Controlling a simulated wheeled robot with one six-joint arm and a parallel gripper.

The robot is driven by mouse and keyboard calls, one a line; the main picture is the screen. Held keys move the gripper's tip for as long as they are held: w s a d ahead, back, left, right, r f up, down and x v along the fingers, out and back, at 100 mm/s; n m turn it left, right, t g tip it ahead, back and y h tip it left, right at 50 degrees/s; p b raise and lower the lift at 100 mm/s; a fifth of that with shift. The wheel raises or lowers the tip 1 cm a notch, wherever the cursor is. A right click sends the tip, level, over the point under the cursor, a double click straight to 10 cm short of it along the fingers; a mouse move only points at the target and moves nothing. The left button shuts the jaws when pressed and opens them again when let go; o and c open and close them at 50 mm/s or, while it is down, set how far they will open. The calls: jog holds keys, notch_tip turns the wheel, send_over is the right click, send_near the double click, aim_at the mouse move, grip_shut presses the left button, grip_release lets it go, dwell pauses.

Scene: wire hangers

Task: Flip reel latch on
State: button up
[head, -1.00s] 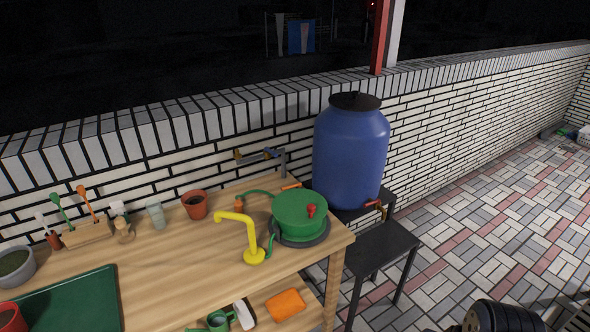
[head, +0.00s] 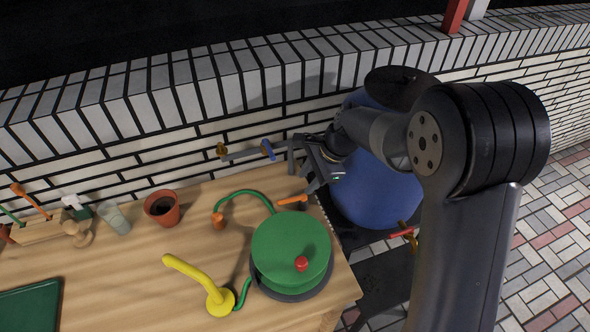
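The green hose reel (head: 290,245) sits on a dark round base at the right end of the wooden table. A red knob (head: 301,263) stands on its top face; I cannot tell which part is the latch. A green hose (head: 243,195) runs from behind the reel to an orange fitting (head: 218,219). An orange handle (head: 292,200) lies just behind the reel. My gripper (head: 306,180) is above the table's back right corner, behind and above the reel, apart from the red knob. Its fingers look spread and empty. My arm comes in from the right.
A yellow spout (head: 197,282) stands left of the reel. A blue barrel (head: 385,190) stands behind my arm. A terracotta pot (head: 162,208) is at the back left. The table's middle is clear.

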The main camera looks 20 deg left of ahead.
aim_at(287, 200)
jog(key=x, duration=0.3)
jog(key=p+x, duration=0.1)
jog(key=x, duration=0.7)
jog(key=shift+w+a, duration=0.35)
jog(key=shift+a, duration=0.05)
grip_shut()
